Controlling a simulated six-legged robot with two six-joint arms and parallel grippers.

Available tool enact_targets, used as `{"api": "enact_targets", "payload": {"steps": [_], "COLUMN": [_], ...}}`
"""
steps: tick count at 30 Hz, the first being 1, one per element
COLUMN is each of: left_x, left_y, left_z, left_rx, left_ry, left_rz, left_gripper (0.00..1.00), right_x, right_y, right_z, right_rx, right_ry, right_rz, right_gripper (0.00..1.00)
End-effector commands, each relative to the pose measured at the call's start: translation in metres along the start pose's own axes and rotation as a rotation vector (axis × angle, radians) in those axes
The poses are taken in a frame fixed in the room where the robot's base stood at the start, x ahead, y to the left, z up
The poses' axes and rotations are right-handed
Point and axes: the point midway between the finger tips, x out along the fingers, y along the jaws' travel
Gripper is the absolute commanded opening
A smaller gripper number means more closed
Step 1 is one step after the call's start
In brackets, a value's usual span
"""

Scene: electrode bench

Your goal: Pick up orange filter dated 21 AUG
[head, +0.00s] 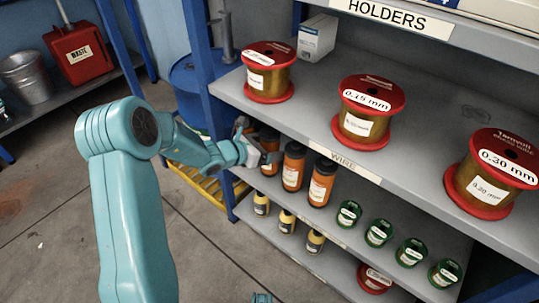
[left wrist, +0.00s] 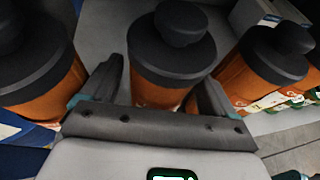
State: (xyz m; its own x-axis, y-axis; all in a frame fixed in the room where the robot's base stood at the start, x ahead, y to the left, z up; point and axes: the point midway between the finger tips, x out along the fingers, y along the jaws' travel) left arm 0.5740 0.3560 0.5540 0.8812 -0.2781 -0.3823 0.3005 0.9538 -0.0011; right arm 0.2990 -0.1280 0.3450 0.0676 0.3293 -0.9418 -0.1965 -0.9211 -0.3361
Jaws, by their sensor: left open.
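Orange filters with black caps stand upright on the middle shelf: one partly hidden behind my gripper (head: 268,142), a middle one (head: 292,168) and a right one (head: 320,184). Their labels are too small to read a date. My left gripper (head: 262,157) is open at the left end of this row. In the left wrist view, its fingers stand on either side of one filter (left wrist: 170,55), with another filter on the left (left wrist: 40,65) and one on the right (left wrist: 262,65). No date shows there.
Wire spools (head: 368,112) stand on the shelf above, close over the filters. Small green-capped jars (head: 378,232) stand right of the filters. Yellow-labelled bottles (head: 287,221) are on the lower shelf. A blue post (head: 222,150) is just left of the gripper.

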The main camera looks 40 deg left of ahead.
Motion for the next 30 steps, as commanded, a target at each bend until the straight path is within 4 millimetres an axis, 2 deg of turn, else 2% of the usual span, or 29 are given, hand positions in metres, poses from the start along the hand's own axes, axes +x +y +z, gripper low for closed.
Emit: {"api": "enact_targets", "payload": {"steps": [5,6,11,12,13,20,26,30], "left_x": [0.000,0.000,0.000,0.000,0.000,-0.001,-0.008,-0.032], "left_y": [0.000,0.000,0.000,0.000,0.001,0.001,0.001,0.002], "left_z": [0.001,0.001,0.001,0.001,0.002,0.003,0.020,0.006], "left_rx": [0.000,0.000,0.000,0.000,0.001,0.001,0.004,-0.001], "left_ry": [0.000,0.000,0.000,0.000,-0.003,-0.002,-0.003,0.000], "left_rz": [0.001,0.001,0.001,0.001,0.001,0.001,0.001,0.004], "left_gripper": [0.89,0.85,0.33,0.20,0.16,0.16,0.16,0.16], "right_x": [0.000,0.000,0.000,0.000,0.000,-0.001,-0.011,-0.012], "right_y": [0.000,0.000,0.000,0.000,0.000,-0.001,-0.005,-0.006], "right_z": [0.000,0.000,0.000,0.000,0.000,0.000,0.002,0.004], "right_rx": [0.000,0.000,0.000,0.000,0.000,-0.001,-0.005,-0.008], "right_ry": [0.000,0.000,0.000,0.000,0.000,-0.001,-0.006,-0.009], "right_rz": [0.000,0.000,0.000,0.000,0.000,0.000,-0.001,-0.001], "right_gripper": [0.43,0.43,0.43,0.43,0.43,0.43,0.43,0.43]}}
